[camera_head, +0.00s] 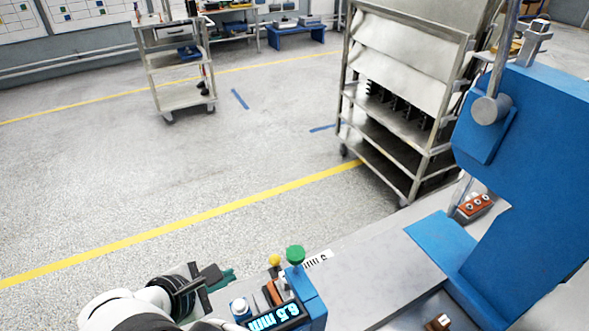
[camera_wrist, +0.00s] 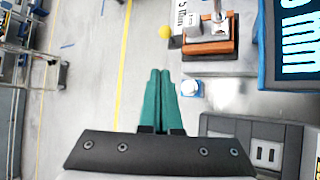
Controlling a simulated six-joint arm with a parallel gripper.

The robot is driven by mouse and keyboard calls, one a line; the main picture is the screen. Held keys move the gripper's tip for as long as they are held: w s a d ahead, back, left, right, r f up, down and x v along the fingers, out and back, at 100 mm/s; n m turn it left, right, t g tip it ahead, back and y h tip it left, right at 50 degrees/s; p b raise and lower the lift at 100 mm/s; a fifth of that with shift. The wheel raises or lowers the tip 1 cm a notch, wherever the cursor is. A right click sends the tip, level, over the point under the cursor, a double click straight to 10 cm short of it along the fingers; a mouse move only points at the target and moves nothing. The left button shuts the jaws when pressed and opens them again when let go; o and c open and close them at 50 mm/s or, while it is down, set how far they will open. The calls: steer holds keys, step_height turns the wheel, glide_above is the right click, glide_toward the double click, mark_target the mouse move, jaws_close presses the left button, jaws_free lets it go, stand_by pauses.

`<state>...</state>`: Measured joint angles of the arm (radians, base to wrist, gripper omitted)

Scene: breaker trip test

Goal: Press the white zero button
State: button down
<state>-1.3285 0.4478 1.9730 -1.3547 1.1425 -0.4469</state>
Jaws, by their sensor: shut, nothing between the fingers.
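The white button (camera_head: 239,306) sits on a small blue base beside the blue display unit (camera_head: 312,304), whose screen reads 6.5 mm. In the wrist view the white button (camera_wrist: 191,88) is just right of my fingertips, with a gap between them in the picture. My gripper (camera_head: 230,274) has teal fingers and is shut and empty. In the head view it is to the left of and farther back than the button. In the wrist view my gripper (camera_wrist: 160,73) points toward the top of the picture. I cannot tell its height above the button.
An orange block (camera_head: 273,291), a yellow knob (camera_head: 275,260) and a green button (camera_head: 295,254) stand near the display. A blue press frame (camera_head: 530,150) rises at the right of the grey bench (camera_head: 370,270). Open floor lies beyond my gripper, with carts farther back.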

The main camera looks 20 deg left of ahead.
steer(key=shift+f, duration=4.4)
steer(key=shift+f, duration=0.4)
steer(key=shift+f, duration=0.5)
steer(key=shift+r, duration=0.95)
steer(key=shift+r, duration=0.1)
steer(key=shift+r, duration=2.4)
